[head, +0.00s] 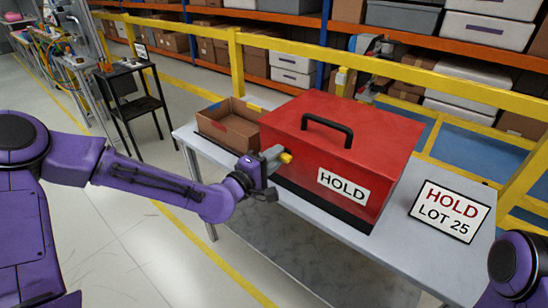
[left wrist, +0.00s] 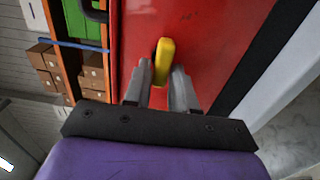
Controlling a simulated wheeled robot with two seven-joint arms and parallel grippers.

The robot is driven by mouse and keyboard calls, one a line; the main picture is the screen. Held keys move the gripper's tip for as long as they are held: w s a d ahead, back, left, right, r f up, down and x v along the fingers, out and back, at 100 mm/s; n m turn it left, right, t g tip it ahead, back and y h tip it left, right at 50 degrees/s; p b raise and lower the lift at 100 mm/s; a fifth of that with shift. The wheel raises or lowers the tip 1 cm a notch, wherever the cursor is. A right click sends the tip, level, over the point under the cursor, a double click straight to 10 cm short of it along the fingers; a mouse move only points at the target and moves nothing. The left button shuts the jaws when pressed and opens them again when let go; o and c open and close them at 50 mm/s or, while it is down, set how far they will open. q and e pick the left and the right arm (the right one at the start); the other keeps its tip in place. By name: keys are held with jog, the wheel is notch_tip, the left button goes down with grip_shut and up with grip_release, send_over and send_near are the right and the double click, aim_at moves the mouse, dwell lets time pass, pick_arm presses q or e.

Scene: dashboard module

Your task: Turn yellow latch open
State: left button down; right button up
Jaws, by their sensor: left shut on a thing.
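A red box (head: 360,135) with a black top handle and a HOLD label stands on the grey table. The yellow latch (head: 286,158) is on the front face of the box, towards its left end. My left gripper (head: 274,158) is at the latch, shut on it. In the left wrist view the latch (left wrist: 165,50) sticks out between the two grey fingers (left wrist: 161,82), and its lower part is partly hidden by them. My right gripper is out of view; only a purple part of my right arm shows at the lower right of the head view.
An open cardboard box (head: 225,125) stands on the table (head: 455,250) left of the red box. A HOLD LOT 25 sign (head: 449,212) lies on the right part. A yellow rail (head: 400,72) and loaded shelves are behind. A black stand (head: 135,105) is at the left.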

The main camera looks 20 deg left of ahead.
pick_arm(q)
jog(key=c, duration=1.1)
grip_release()
jog(key=p+v, duration=0.1)
jog(key=v, duration=0.9)
jog(key=shift+s+a+p, duration=0.15)
jog(key=shift+s+p, duration=0.15)
jog(key=shift+p, duration=0.05)
